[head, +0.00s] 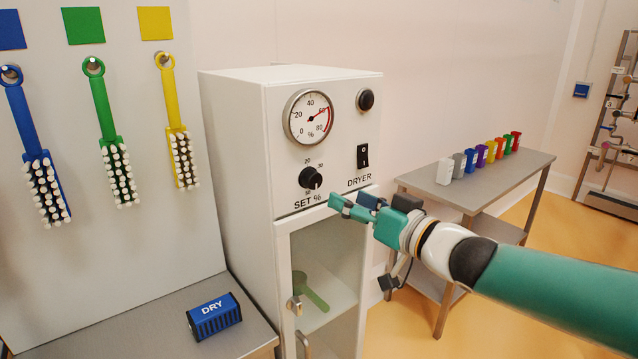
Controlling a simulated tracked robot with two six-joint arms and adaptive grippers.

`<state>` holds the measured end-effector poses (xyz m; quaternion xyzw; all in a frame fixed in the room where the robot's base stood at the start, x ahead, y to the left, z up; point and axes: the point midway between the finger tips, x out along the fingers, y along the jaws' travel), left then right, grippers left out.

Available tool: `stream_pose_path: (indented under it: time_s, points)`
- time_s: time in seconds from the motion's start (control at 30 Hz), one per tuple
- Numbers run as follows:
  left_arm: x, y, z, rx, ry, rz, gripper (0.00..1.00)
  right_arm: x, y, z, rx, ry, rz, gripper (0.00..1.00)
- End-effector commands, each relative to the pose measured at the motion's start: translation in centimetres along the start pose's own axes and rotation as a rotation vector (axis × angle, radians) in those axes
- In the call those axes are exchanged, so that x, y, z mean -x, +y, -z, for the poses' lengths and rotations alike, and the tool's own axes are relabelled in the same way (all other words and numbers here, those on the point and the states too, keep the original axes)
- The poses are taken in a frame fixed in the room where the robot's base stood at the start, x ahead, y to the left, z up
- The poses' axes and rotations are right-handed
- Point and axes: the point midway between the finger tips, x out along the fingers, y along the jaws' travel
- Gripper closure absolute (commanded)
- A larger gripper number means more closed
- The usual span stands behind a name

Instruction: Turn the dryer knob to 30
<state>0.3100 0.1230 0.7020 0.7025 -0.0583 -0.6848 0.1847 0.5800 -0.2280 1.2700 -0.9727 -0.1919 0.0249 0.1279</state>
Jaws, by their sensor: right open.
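The dryer (241,150) is a white cabinet in the middle of the head view. Its black knob (311,178) sits above the "SET %" label, with 20, 30 and another number around it. A white pointer mark shows on the knob's lower right; I cannot tell its exact setting. The round gauge (309,117) above has its red needle near 60. My right gripper (345,205) is open and empty, in front of the panel, just right of and below the knob, apart from it. My left gripper is not in view.
A black switch (363,156) and dark round button (365,99) are on the panel. The glass door (325,265) below shows a green scoop (311,291). A blue "DRY" block (214,316) lies on the left table. Brushes hang left; coloured cups stand on the right table (475,185).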

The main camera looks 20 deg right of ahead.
Motion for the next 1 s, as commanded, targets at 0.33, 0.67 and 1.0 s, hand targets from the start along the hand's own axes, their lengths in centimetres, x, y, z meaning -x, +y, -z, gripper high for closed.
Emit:
stream_pose_path:
  time_s: [0.33, 0.67, 1.0]
  points:
    - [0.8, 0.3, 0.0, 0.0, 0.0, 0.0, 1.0, -7.2, -0.1, 0.0, 0.0, -0.002, 0.002, 0.37]
    - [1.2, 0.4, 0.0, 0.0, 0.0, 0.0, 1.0, -9.7, -0.1, -0.1, 0.0, -0.002, 0.001, 0.37]
    - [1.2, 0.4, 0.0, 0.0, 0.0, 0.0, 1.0, -9.8, -0.1, -0.1, 0.0, -0.001, 0.001, 0.52]
